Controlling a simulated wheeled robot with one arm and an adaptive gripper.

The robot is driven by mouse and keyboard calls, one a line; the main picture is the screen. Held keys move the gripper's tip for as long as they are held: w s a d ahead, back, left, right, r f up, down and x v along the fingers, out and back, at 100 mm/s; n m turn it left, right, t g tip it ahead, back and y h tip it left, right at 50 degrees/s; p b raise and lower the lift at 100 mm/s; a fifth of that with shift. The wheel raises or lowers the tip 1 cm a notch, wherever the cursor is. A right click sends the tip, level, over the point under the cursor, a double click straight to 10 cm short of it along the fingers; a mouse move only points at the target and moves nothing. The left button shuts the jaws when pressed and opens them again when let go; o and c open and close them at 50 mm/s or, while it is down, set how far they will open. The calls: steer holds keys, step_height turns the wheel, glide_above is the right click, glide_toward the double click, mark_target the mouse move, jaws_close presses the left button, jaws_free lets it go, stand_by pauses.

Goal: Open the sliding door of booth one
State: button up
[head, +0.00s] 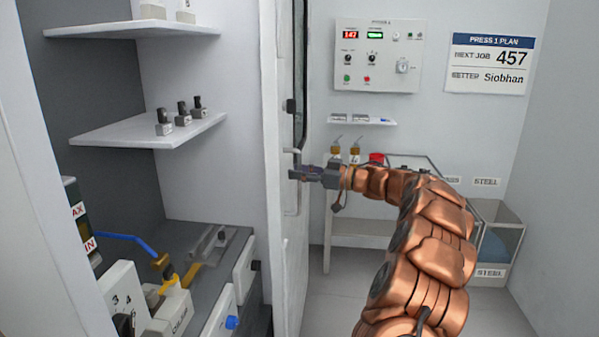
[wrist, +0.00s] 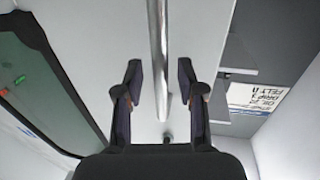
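The sliding door (head: 281,235) is white and seen nearly edge-on in the head view, with a dark-framed window in its upper part. No booth number can be read on it. In the wrist view the handle (wrist: 156,45) is a vertical metal bar on the white door face (wrist: 120,30). My gripper (wrist: 160,82) is open, with one finger on each side of the bar. Gaps show between the bar and both fingers.
Left of the door are shelves (head: 150,130) with small fittings and a grey bench (head: 213,250) with tools.

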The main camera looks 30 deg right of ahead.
steer(key=shift+w, duration=0.1)
steer(key=shift+c, duration=0.3)
jaws_close()
stand_by(0.4)
